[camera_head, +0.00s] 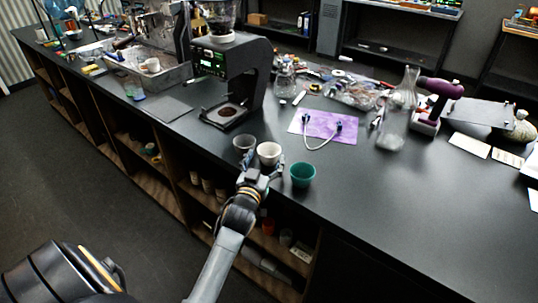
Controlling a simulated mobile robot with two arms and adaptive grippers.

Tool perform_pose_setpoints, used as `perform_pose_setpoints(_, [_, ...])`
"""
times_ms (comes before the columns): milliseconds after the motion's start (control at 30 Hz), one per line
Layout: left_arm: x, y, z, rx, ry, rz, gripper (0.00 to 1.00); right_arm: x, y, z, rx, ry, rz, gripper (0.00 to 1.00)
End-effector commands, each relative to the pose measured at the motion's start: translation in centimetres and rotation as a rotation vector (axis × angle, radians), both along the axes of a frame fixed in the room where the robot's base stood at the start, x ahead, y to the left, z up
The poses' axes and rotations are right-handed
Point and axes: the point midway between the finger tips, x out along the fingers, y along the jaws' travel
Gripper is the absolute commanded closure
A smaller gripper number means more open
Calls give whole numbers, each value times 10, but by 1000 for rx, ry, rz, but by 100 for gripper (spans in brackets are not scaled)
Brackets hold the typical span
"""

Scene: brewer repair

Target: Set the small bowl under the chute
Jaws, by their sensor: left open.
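Three small bowl-like cups stand in a row near the front edge of the dark counter: a grey one (243,143), a white one (269,152) and a teal one (302,175). I cannot tell for sure which is the small bowl. My left gripper (263,168) is open at the counter edge, its fingers close around the near side of the white cup. Contact cannot be made out. The black grinder (240,68) with a green-lit display stands behind to the left. Its chute is hard to make out above the base plate (229,112), which has a brownish round spot. My right gripper is not in view.
A purple mat (328,126) with a cable lies behind the cups. A glass flask (398,112) and a purple tool (439,90) stand to the right. A dark flat pad (166,108) lies left of the grinder. The right front counter is clear.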

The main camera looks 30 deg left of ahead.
Motion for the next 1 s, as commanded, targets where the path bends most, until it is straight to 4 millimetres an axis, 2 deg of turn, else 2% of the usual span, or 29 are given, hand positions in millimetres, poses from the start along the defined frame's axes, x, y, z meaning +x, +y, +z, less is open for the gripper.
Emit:
perform_pose_setpoints(100, [17, 5, 1, -1, -1, 0, 24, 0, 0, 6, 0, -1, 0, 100])
perform_pose_setpoints(200, [25, 8, 0, -1, 0, 0, 24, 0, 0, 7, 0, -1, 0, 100])
perform_pose_setpoints(467, [27, 9, -1, -1, 0, 0, 24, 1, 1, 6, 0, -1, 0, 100])
perform_pose_setpoints(600, [27, 8, -1, -1, 1, 0, 52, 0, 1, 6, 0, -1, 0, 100])
perform_pose_setpoints(700, [27, 8, -1, -1, 1, 0, 69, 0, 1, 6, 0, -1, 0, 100])
perform_pose_setpoints(733, [27, 8, 0, -1, 0, -1, 69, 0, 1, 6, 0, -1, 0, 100])
perform_pose_setpoints(767, [27, 8, 0, -1, 0, -1, 75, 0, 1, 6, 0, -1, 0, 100])
perform_pose_setpoints(1000, [27, 8, 1, -1, -1, -1, 75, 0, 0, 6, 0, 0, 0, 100])
